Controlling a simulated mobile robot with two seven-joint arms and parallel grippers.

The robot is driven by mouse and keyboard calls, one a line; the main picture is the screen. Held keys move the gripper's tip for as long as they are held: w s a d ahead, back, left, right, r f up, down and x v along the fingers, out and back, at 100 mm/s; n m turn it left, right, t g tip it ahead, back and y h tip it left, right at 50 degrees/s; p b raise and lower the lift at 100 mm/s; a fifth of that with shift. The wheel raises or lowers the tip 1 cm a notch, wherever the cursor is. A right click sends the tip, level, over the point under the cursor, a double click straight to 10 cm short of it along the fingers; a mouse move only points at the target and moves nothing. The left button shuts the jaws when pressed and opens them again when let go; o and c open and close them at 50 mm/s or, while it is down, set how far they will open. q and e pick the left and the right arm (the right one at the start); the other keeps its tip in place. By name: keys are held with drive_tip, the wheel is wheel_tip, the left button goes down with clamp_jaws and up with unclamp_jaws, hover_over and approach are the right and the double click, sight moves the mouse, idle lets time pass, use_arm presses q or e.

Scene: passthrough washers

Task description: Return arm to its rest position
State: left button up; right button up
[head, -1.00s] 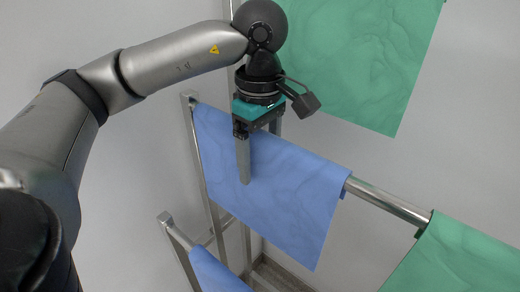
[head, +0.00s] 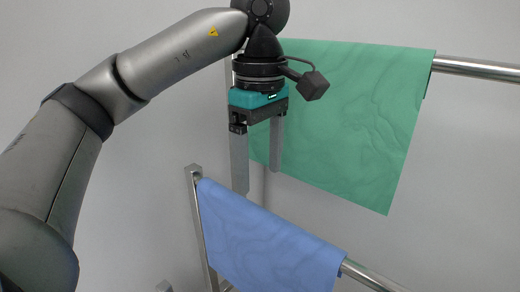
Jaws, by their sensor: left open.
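My left arm (head: 175,60) comes in from the left and reaches across the upper part of the head view. Its gripper (head: 258,175) points downward with two grey fingers apart and nothing between them. In the picture the fingers are above the blue cloth (head: 265,240) and in front of the left part of the upper green cloth (head: 350,120). I cannot tell the exact gap between fingertips and cloths. My right gripper is not in view.
The blue cloth hangs over a lower metal rail (head: 365,275) with a square post (head: 197,190) at its left end. The green cloth hangs from a higher rail (head: 475,69). Plain grey wall shows at left and right.

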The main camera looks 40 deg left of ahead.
use_arm(q)
drive_tip(key=shift+r, duration=0.45)
